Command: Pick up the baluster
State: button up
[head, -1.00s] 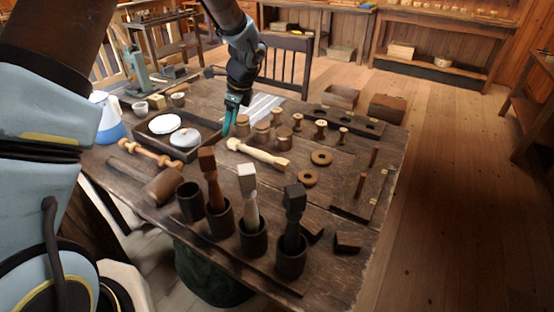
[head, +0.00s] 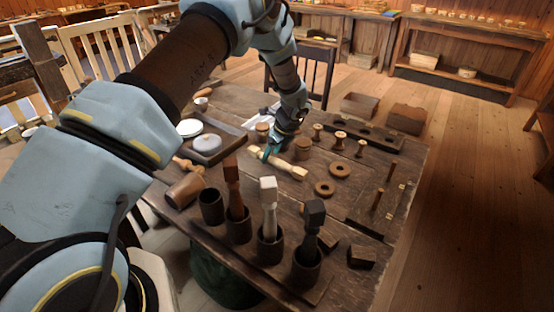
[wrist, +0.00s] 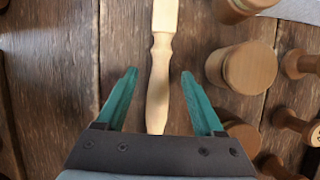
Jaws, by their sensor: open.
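The baluster, a pale turned wooden piece with a square end, lies on the dark table in the head view (head: 287,167). In the wrist view my gripper (wrist: 158,73) is open, with one green finger on each side of the baluster and a gap on both sides. I cannot tell how far the fingertips are above the table.
Round lidded wooden pots (wrist: 246,68) and small spools (head: 340,138) stand close to the right of the baluster. Several dark cups holding mallet-like tools (head: 269,205) line the front. A tray with white discs (head: 207,143) is left.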

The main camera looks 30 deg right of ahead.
jog(key=shift+x, duration=0.9)
grip_shut()
